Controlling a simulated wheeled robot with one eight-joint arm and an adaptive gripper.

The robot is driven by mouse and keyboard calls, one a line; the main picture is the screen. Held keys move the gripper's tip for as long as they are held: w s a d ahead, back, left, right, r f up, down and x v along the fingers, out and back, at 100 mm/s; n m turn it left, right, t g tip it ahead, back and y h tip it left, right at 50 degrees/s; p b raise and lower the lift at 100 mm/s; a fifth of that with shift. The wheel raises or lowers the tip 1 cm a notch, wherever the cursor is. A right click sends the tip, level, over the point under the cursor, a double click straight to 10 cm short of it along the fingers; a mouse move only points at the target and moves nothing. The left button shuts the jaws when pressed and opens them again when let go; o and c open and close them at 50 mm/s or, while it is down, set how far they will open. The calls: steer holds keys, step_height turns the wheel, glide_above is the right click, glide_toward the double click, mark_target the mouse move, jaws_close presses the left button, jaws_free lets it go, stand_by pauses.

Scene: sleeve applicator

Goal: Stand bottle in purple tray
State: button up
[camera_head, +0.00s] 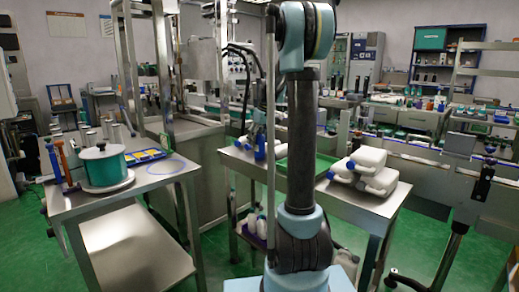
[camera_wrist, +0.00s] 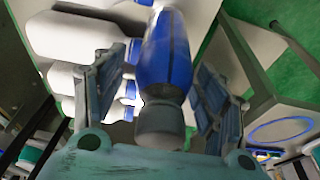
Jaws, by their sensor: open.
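In the wrist view, a blue bottle (camera_wrist: 167,50) with a dark grey cap stands between the two fingers of my gripper (camera_wrist: 157,75). The gripper is open, with a gap visible on each side of the bottle. In the head view, a blue bottle (camera_head: 259,149) stands on the right-hand steel table; I cannot tell for sure that it is the same one.
White jugs with blue caps (camera_head: 370,158) lie stacked on the right table beside a green tray (camera_head: 318,163); white jugs also show left of my gripper (camera_wrist: 72,36). The left table (camera_head: 135,198) holds a teal pot (camera_head: 103,165) and a yellow-blue box (camera_head: 145,155).

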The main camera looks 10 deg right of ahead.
steer(key=shift+r, duration=0.1)
steer(key=c, duration=1.5)
